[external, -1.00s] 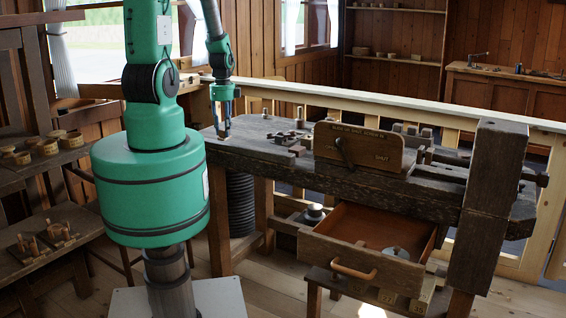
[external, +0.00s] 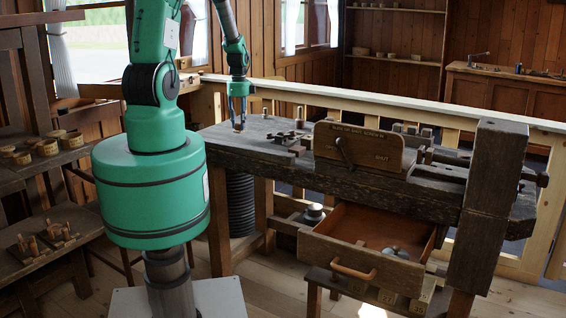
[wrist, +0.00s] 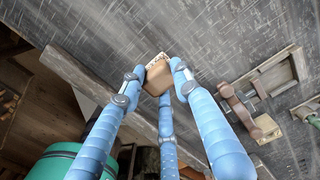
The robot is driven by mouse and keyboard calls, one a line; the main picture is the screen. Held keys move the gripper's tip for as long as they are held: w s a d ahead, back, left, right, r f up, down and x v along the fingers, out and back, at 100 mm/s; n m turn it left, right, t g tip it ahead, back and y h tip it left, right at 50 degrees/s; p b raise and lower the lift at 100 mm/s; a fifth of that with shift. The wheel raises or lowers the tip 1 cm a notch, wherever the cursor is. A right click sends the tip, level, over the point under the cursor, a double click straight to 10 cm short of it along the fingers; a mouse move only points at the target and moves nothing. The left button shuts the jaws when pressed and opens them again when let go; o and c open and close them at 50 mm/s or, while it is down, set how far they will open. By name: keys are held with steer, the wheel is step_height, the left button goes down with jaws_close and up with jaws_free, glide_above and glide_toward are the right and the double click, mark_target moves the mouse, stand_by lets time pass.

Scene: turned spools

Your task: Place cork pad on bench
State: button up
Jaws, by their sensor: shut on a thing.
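The cork pad (wrist: 158,79) is a small tan-brown block between my blue fingertips in the wrist view. My gripper (external: 238,126) is shut on it, and the fingers partly cover its sides. In the external view the pad is too small to make out clearly between the fingers. The bench (external: 238,148) is dark, worn wood, and its streaked top (wrist: 215,38) fills much of the wrist view. My gripper points down over the left end of the bench top. I cannot tell whether the pad touches the wood.
A metal and wood fitting (wrist: 240,103) lies to the right in the wrist view. An upright board with writing (external: 358,147) stands mid-bench. A drawer (external: 365,262) hangs open below. Shelves with round wooden pieces (external: 47,147) stand at left. The bench's left end is mostly clear.

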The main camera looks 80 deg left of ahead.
steer(key=shift+w+a, duration=0.4)
steer(key=shift+a, duration=0.2)
steer(key=shift+f, duration=1.8)
steer(key=shift+f, duration=0.1)
steer(key=o, duration=1)
steer(key=shift+o, duration=0.2)
step_height(320, 180, up, 12)
steer(key=shift+r+p, duration=0.1)
steer(key=shift+p, duration=0.3)
